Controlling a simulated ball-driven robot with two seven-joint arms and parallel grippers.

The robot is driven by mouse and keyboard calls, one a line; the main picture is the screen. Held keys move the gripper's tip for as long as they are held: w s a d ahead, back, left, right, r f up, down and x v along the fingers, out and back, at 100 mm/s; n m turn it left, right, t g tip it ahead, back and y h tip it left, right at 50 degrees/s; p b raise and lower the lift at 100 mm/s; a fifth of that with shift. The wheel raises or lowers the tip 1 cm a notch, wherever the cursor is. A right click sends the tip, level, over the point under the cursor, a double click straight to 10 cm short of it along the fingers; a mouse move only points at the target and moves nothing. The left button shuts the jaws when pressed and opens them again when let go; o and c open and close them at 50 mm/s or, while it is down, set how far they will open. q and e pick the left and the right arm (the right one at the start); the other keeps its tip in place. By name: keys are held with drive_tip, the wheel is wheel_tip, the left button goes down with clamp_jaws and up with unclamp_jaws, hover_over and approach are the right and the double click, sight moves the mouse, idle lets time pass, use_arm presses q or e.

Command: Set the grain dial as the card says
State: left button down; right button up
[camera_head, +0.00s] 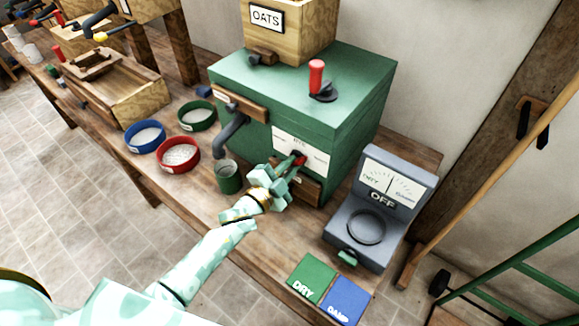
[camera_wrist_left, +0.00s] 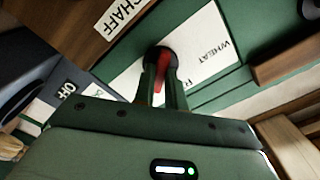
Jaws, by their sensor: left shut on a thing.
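The grain dial's white plate (camera_head: 287,142) is on the front of the green mill (camera_head: 345,120). One label in the middle looks like RYE, partly too small to read. In the left wrist view the plate (camera_wrist_left: 212,45) shows WHEAT and part of another label. My left gripper (camera_head: 290,170) is at the dial, shut on its red pointer (camera_wrist_left: 162,74); its fingers hide part of the plate, and I cannot tell exactly which label it points to. A card reading OATS (camera_head: 266,18) is on the wooden hopper above the mill. My right gripper is not in view.
A CHAFF drawer (camera_wrist_left: 75,35) is just below the dial. A green cup (camera_head: 228,181) stands under the spout, beside my left arm. Blue (camera_head: 146,136), red (camera_head: 178,154) and green (camera_head: 198,115) bowls stand left. DRY (camera_head: 312,277) and DAMP (camera_head: 346,300) mats lie in front.

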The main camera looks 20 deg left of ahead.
use_arm(q)
drive_tip(key=shift+m, duration=0.9)
drive_tip(key=c, duration=1.4)
unclamp_jaws()
drive_tip(key=shift+c, duration=0.2)
drive_tip(key=shift+d, duration=0.1)
drive_tip(key=shift+s, duration=0.1)
drive_tip(key=v, duration=1.6)
drive_tip(key=shift+p, duration=0.3)
